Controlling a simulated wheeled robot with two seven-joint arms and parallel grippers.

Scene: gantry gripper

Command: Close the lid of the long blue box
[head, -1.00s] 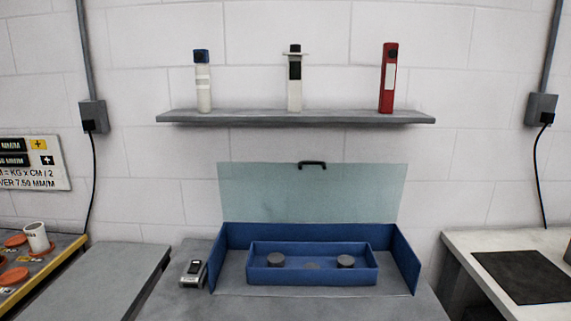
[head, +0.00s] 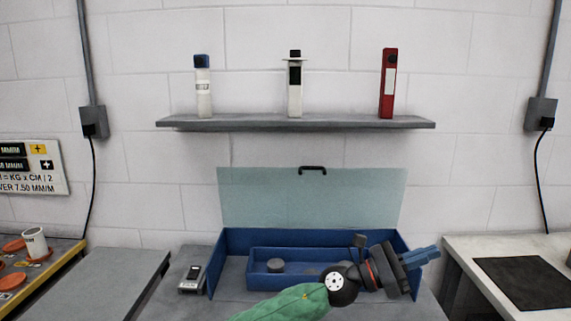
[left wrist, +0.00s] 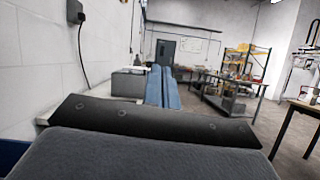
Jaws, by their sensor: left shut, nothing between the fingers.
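The long blue box (head: 229,248) stands on the grey table in the head view. Its pale translucent lid (head: 300,197) stands up and open at the back, with a black handle (head: 313,169) at its top edge. A smaller blue tray (head: 257,254) sits inside, with a grey round piece (head: 276,266) in it. My left gripper (head: 428,256) is in front of the box's right end, pointing right, and hides part of the tray and right wall. Its blue fingers are shut and empty; they also show in the left wrist view (left wrist: 162,90). My right gripper is not in view.
A shelf (head: 295,122) with a white-blue bottle (head: 203,88), a white-black one (head: 295,86) and a red one (head: 388,84) hangs above the lid. A small grey device (head: 193,279) lies left of the box. A white table (head: 480,244) stands right.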

